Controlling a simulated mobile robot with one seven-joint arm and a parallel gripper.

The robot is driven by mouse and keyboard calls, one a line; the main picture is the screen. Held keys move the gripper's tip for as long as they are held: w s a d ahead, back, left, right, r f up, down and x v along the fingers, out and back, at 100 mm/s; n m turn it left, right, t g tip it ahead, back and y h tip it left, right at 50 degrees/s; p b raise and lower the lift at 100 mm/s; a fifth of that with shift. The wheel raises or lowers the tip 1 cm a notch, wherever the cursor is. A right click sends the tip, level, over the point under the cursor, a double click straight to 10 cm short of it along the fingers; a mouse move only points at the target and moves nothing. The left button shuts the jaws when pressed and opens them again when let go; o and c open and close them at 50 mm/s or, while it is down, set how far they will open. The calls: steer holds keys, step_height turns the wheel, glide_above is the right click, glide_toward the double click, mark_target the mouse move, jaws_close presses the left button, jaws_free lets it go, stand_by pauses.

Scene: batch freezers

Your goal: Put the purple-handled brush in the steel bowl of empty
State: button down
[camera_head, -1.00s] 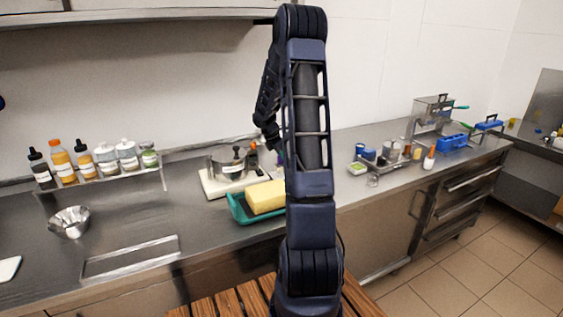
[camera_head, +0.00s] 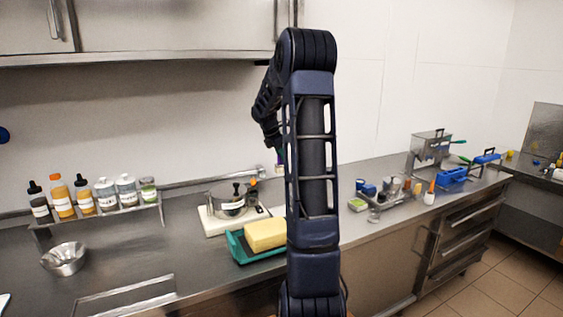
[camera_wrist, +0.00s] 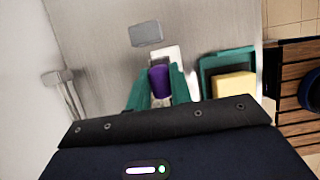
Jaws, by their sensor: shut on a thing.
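The steel bowl (camera_head: 50,262) stands upright and looks empty on the counter at the left in the head view. My gripper (camera_wrist: 156,92) shows in the wrist view with teal fingers shut on the purple handle (camera_wrist: 159,80) of the brush. A bit of purple (camera_head: 280,159) also shows below my wrist in the head view, mostly hidden by my arm. The brush's bristles cannot be made out clearly. The gripper is in the air over the counter, near the white board and the teal tray, well to the right of the bowl.
A rack of several bottles (camera_head: 82,196) stands behind the bowl. A white board with a steel pot (camera_head: 228,203) and a teal tray (camera_head: 240,250) with a yellow block (camera_head: 265,235) stand mid-counter. A grey block (camera_wrist: 145,33) shows in the wrist view. Counter between bowl and board is clear.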

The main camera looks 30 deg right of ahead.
steer(key=shift+r, duration=0.1)
step_height(320, 180, up, 5)
steer(key=shift+f, duration=0.15)
steer(key=w+a+n+t, duration=0.1)
steer(key=w+a+n, duration=0.25)
steer(key=a, duration=1.15)
steer(key=w+a+n+t+y, duration=0.1)
steer(key=w+a+n, duration=0.3)
steer(key=a, duration=1)
steer(key=w+a+n+t, duration=0.15)
steer(key=w+a, duration=0.35)
steer(key=a, duration=1)
steer(key=s+a+n+y, duration=0.1)
steer(key=s+a+n, duration=0.3)
steer(key=a, duration=1)
steer(key=s+a+n+y, duration=0.15)
steer(key=s+a, duration=0.45)
steer(key=a, duration=0.8)
steer(key=s+a+n+y, duration=0.1)
steer(key=s+a+n, duration=0.35)
steer(key=a, duration=0.95)
step_height(320, 180, down, 22)
steer(key=m, duration=0.1)
steer(key=shift+s+d+r+t, duration=0.25)
steer(key=shift+t, duration=0.2)
